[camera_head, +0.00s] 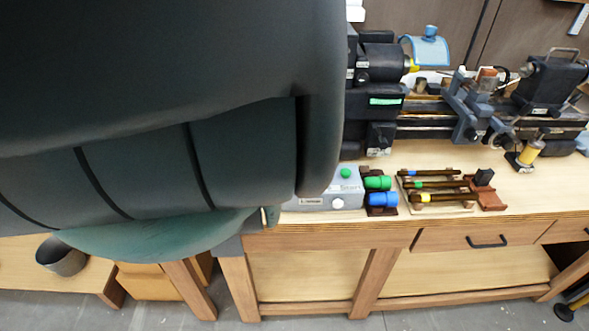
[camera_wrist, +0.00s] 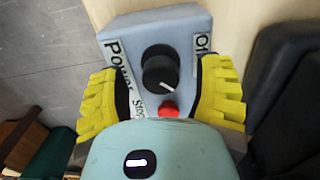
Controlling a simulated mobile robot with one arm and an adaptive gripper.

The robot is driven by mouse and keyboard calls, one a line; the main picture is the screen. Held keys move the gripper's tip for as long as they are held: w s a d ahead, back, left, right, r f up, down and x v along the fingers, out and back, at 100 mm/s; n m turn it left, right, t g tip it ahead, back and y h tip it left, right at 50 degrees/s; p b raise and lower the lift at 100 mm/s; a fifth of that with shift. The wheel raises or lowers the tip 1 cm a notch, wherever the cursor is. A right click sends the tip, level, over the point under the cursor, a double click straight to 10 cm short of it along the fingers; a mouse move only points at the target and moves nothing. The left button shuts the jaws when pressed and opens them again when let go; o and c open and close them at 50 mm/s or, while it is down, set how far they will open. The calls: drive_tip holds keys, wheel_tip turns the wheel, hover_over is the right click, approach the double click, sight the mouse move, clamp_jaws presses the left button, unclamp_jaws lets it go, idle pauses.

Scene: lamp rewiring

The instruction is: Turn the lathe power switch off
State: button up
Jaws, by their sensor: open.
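The power switch is a round black knob (camera_wrist: 160,70) on a blue-grey box (camera_wrist: 140,28) in the wrist view. Its white mark points to the lower right, toward a red button (camera_wrist: 168,109). An "Off" label (camera_wrist: 203,45) is on the right, and "Power" and "Stop" labels on the left. My gripper (camera_wrist: 161,95) is open, its yellow fingers on either side of the knob, with visible gaps. In the head view my gripper and this knob are not visible. The lathe (camera_head: 385,100) stands on the bench at the right.
A large dark green-grey shape covers the left of the head view. A grey box (camera_head: 335,190) with a green button, green and blue cylinders (camera_head: 380,198) and several thin rods (camera_head: 432,185) lie on the bench (camera_head: 500,205). A dark padded object (camera_wrist: 285,80) is right in the wrist view.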

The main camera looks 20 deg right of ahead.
drive_tip(key=shift+o, duration=0.3)
clamp_jaws()
idle(0.4)
